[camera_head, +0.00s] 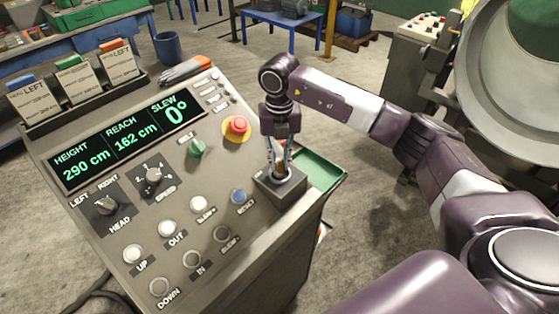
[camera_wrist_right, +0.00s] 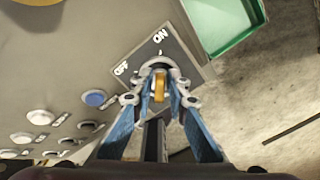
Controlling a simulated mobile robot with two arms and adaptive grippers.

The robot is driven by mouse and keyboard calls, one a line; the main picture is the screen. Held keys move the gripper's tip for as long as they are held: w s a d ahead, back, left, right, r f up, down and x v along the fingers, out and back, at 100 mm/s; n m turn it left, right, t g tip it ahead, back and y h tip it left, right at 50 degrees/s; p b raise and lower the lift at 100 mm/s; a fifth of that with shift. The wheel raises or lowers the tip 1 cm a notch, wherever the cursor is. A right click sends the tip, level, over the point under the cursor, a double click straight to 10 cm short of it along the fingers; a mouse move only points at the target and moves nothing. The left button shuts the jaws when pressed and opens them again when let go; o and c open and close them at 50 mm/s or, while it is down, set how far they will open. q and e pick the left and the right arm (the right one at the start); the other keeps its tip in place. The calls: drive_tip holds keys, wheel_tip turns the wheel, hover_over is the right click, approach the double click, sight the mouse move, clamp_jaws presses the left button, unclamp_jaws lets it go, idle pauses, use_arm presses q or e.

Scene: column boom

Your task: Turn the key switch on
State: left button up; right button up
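The key switch (camera_head: 283,192) is a dark square plate at the right edge of the sloped grey console. In the right wrist view its plate (camera_wrist_right: 185,52) carries the words OFF at left and ON at upper right. A brass-yellow key (camera_wrist_right: 159,88) stands in a grey round collar on it. My right gripper (camera_head: 280,168) points down over the switch, with a blue-edged finger on each side of the key. It also shows in the right wrist view (camera_wrist_right: 160,98). Whether the fingers press on the key is unclear. My left gripper is not in view.
A red emergency button (camera_head: 237,127), a green knob (camera_head: 196,148) and a blue button (camera_head: 238,196) sit left of the switch. A green tray (camera_head: 322,168) adjoins its right side. Gloves (camera_head: 186,70) lie at the console's back edge. Open floor lies to the right.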

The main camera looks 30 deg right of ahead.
sight(280, 161)
drive_tip(key=shift+o, duration=1)
wheel_tip(280, 161, up, 12)
drive_tip(key=shift+s+f, duration=0.15)
